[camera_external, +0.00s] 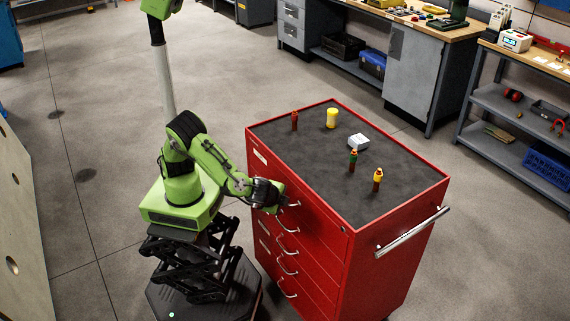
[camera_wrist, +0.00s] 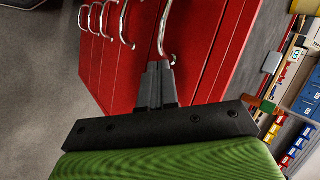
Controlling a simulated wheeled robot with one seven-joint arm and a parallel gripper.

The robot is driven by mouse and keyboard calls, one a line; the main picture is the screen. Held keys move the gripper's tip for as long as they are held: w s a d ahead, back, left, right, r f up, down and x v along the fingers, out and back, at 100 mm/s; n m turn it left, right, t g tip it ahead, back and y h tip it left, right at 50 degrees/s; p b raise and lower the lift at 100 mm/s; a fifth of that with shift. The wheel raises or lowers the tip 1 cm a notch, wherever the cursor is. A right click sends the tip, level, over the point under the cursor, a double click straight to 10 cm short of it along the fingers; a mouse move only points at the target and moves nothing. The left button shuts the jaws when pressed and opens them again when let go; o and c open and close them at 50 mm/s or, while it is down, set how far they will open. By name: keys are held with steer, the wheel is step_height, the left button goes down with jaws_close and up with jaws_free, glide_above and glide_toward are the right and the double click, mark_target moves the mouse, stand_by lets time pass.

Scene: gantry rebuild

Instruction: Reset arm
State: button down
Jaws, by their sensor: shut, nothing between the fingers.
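My green arm reaches from its base to the front of the red tool cabinet (camera_external: 330,235). My gripper (camera_external: 284,196) is at the upper drawer handles in the external view. In the wrist view, my gripper (camera_wrist: 158,68) is shut and empty, its fingertips close to a curved metal drawer handle (camera_wrist: 166,35). I cannot tell whether they touch it. The cabinet's drawer fronts (camera_wrist: 205,50) fill the middle of the wrist view. The drawers look closed.
On the cabinet's dark top (camera_external: 310,160) stand a yellow object (camera_external: 332,118), a white box (camera_external: 358,142) and several small upright handled items. A side rail (camera_external: 412,232) juts from the cabinet's right. Workbenches (camera_external: 410,70) line the back. Floor to the left is open.

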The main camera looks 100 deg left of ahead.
steer(key=s+a+r+n+t+h+p, duration=0.1)
steer(key=s+a+r+h+p, duration=0.1)
steer(key=s+r, duration=0.8)
steer(key=s+a+r+n+t+h+p, duration=0.1)
steer(key=s+a+r+t+h+p, duration=0.1)
steer(key=s+r+h, duration=0.4)
steer(key=s+r+p, duration=0.1)
steer(key=s+r, duration=0.3)
steer(key=s, duration=0.1)
steer(key=shift+a+r+n+t+p, duration=0.3)
steer(key=shift+a+r+p, duration=0.05)
steer(key=shift+p, duration=0.05)
